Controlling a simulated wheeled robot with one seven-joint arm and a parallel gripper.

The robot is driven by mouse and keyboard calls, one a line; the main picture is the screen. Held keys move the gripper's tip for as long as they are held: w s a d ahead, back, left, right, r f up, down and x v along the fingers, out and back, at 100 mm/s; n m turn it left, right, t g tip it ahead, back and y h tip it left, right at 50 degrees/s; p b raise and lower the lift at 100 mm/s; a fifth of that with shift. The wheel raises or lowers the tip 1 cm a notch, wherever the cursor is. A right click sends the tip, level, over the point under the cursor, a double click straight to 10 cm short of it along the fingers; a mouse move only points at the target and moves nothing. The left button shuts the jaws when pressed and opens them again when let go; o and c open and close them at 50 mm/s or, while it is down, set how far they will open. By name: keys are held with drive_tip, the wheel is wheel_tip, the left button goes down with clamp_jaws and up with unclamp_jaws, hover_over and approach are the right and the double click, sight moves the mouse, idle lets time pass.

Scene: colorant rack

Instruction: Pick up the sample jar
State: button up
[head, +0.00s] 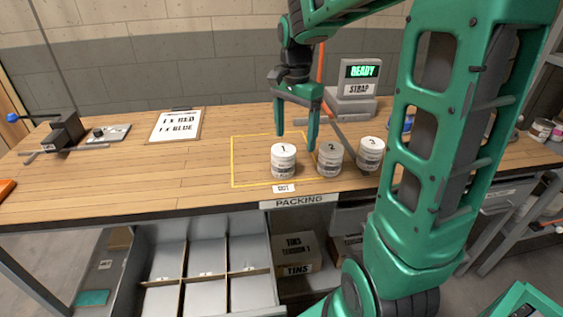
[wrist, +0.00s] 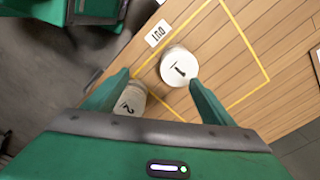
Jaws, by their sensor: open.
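Three white lidded jars stand upright in a row on the wooden bench: jar 1 (head: 284,161), jar 2 (head: 329,160) and jar 3 (head: 370,155). None is visibly marked as the sample jar. My gripper (head: 297,141) is open and empty, fingers pointing down, above the bench near jars 1 and 2. In the wrist view, jar 1 (wrist: 179,67) shows between and beyond the fingertips, nearer the right finger. Jar 2 (wrist: 130,99) is partly hidden behind the left finger. No contact is visible.
A yellow outline (head: 233,160) surrounds jar 1's area, with an OUT label (head: 284,188) at the front. A scale (head: 355,92) stands behind. A clipboard (head: 176,126) lies left. The bench's left middle is clear.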

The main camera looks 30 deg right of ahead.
sight(284, 160)
drive_tip(key=w, duration=0.1)
drive_tip(key=w+a+m, duration=0.1)
drive_tip(key=w, duration=0.1)
drive_tip(key=shift+f, duration=0.2)
drive_tip(key=shift+w+f, duration=0.2)
drive_tip(key=shift+f, duration=0.15)
wheel_tip(284, 160, down, 10)
drive_tip(key=shift+a+f, duration=0.1)
drive_tip(key=c, duration=1.3)
